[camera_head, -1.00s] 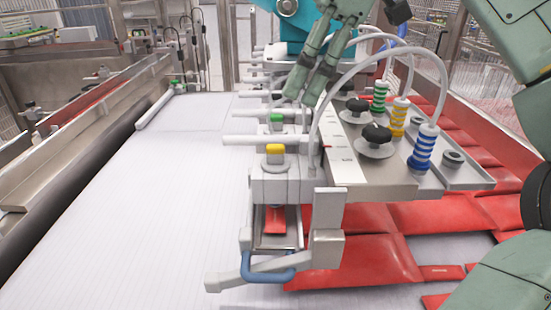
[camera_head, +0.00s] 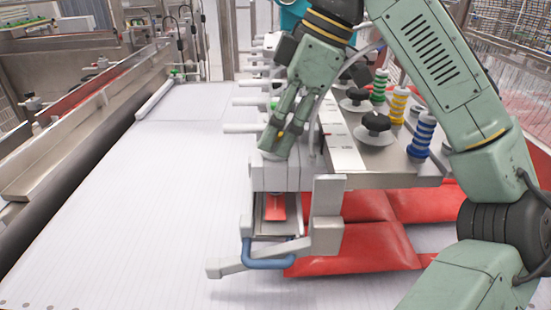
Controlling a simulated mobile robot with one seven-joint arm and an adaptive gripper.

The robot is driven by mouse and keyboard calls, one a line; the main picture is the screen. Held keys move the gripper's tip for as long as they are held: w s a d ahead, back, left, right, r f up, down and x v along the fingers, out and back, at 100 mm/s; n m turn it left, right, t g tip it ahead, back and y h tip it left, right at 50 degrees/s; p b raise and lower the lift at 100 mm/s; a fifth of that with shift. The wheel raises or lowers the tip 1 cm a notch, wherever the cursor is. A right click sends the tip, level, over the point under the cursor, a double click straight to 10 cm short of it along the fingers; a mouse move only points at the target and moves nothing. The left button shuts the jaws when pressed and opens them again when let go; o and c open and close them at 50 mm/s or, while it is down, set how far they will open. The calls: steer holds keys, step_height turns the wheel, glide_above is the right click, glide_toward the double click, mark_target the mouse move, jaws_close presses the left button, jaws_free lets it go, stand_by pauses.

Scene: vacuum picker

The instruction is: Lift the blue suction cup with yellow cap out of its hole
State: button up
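Only a sliver of the yellow cap (camera_head: 280,133) shows at the front end of the grey picker block (camera_head: 285,178). No blue part shows under the cap; what sits in the hole is hidden. My gripper (camera_head: 275,146) points down right over the cap, its fingertips around or just in front of it. I cannot tell whether the fingers are closed on it. A blue ribbed suction cup (camera_head: 421,136) stands upright on the metal plate to the right, apart from my gripper.
A green cap (camera_head: 275,104) is just behind my fingers. Black-knobbed discs (camera_head: 375,128), a yellow ribbed cup (camera_head: 397,106) and a green one (camera_head: 379,86) stand to the right. Red packs (camera_head: 350,248) lie below. The white belt (camera_head: 150,190) is clear at left.

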jaws_close()
stand_by(0.4)
steer(key=shift+r, duration=0.15)
step_height(320, 180, up, 10)
stand_by(0.8)
